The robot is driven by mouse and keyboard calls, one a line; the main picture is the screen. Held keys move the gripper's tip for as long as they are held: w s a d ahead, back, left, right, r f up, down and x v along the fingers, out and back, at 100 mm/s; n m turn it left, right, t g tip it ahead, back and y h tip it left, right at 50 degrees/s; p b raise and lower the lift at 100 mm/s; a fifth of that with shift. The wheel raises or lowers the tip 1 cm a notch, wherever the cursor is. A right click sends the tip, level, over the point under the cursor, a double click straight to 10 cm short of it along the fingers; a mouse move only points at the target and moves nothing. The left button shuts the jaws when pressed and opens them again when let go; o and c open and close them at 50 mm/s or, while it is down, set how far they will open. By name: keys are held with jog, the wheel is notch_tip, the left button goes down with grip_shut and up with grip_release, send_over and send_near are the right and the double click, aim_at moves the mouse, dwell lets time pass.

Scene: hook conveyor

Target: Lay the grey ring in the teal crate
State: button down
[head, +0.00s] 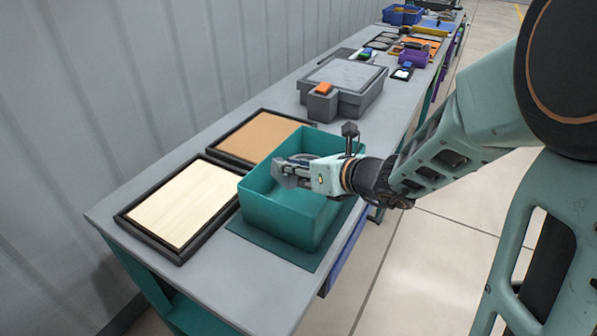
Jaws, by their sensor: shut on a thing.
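The teal crate (277,212) stands on a dark green mat (262,243) near the front edge of the bench. My gripper (284,173) reaches in from the right, over the crate's right wall, with its fingers at about rim height above the crate's opening. It is shut on the grey ring, of which only a small grey part is visible by the fingers. The fingers hide the rest. I cannot tell whether the ring touches the crate. The near wall hides most of the crate's floor.
A black-framed tray with a pale wood panel (182,203) lies left of the crate, and a brown-panelled tray (258,137) lies behind it. A grey machine box (343,86) with an orange-topped block (323,103) stands farther back. A corrugated wall runs along the left.

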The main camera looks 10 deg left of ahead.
aim_at(297, 182)
notch_tip(297, 182, down, 4)
jog(key=shift+f+b, duration=0.2)
jog(key=shift+b, duration=0.3)
jog(key=c, duration=1.8)
grip_release()
jog(key=shift+o, duration=0.2)
jog(key=shift+d, duration=0.1)
jog(key=p+v, duration=0.1)
jog(key=v, duration=1.1)
jog(key=shift+p, duration=0.3)
